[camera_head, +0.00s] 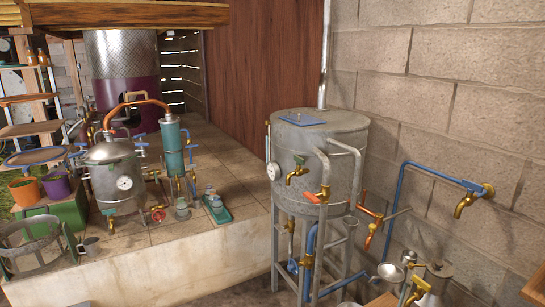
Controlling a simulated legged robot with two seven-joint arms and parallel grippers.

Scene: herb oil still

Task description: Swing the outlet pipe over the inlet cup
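A short orange-copper pipe (370,212) sticks out to the right of the grey metal tank (318,150), and its end piece (370,236) points down. I take it for the outlet pipe, but cannot be sure. A small round cup (350,220) sits at the tank's right side, left of that pipe's end; it may be the inlet cup. The end piece appears beside the cup, not above it. A metal funnel-like cup (390,272) also stands lower at the right. Neither of my grippers is in view.
A blue wall pipe (432,173) with a brass tap (466,203) runs right of the tank. A metal can (437,275) is at lower right.

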